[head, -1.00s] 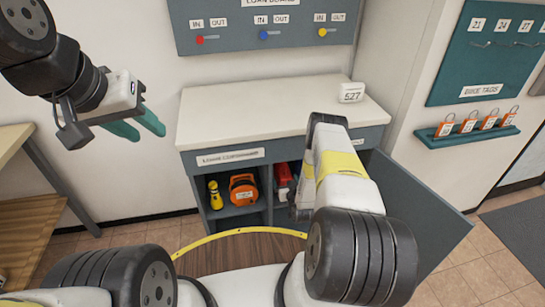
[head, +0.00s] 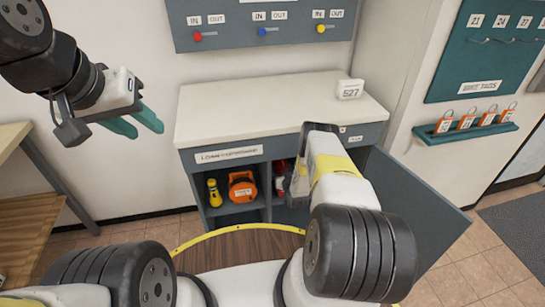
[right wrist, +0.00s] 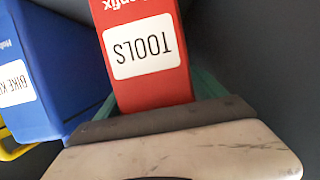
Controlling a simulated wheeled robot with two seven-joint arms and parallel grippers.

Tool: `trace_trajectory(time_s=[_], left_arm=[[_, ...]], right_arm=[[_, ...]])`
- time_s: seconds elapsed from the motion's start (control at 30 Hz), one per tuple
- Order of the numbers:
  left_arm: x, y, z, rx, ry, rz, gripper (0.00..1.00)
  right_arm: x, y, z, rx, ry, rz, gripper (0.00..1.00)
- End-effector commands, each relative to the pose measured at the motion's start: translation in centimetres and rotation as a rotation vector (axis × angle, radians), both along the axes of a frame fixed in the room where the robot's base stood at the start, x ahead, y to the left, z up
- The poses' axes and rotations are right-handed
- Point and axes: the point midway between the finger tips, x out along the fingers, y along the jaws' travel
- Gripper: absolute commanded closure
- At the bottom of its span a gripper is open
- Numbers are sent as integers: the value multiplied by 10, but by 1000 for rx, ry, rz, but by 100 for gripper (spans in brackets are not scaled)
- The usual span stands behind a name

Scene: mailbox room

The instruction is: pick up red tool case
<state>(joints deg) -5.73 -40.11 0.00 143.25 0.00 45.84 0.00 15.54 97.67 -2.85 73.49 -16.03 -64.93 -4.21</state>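The red tool case (head: 281,170) sits in the right-hand compartment of the grey cabinet, partly hidden by my right arm in the head view. In the right wrist view the red case (right wrist: 145,60) has a white "TOOLS" label that reads upside down. My right gripper (right wrist: 155,92) is at the case, with a teal finger on each side of it. Whether the fingers press on it is not clear. My left gripper (head: 134,122) is in the air left of the cabinet, its teal fingers apart and empty.
A blue box (right wrist: 32,75) stands left of the red case in the wrist view. A yellow flashlight (head: 214,192) and an orange item (head: 242,187) occupy the left compartment. The grey cabinet door (head: 420,200) stands open at right. The white countertop (head: 250,110) is mostly clear.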

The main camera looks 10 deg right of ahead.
Motion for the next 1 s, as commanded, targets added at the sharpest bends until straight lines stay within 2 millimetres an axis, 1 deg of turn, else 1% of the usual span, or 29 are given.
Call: trace_trajectory(time_s=[0.03, 0.17, 0.2, 0.27, 0.3, 0.37, 0.4, 0.77, 1.0], left_arm=[[0, 0, 0, 0, 0, 0, 64], [0, 0, 0, 0, 0, 0, 64], [0, 0, 0, 0, 0, 0, 64], [0, 0, 0, 0, 0, 0, 64], [0, 0, 0, 0, 0, 0, 64], [0, 0, 0, 0, 0, 0, 64], [0, 0, 0, 0, 0, 0, 64], [0, 0, 0, 0, 0, 0, 64], [0, 0, 0, 0, 0, 0, 64]], right_arm=[[0, 0, 0, 0, 0, 0, 32], [0, 0, 0, 0, 0, 0, 58], [0, 0, 0, 0, 0, 0, 66], [0, 0, 0, 0, 0, 0, 77], [0, 0, 0, 0, 0, 0, 85], [0, 0, 0, 0, 0, 0, 97], [0, 0, 0, 0, 0, 0, 100], [2, -1, 5, -1, -7, -1, 100], [2, -1, 19, 0, -7, -1, 100]])
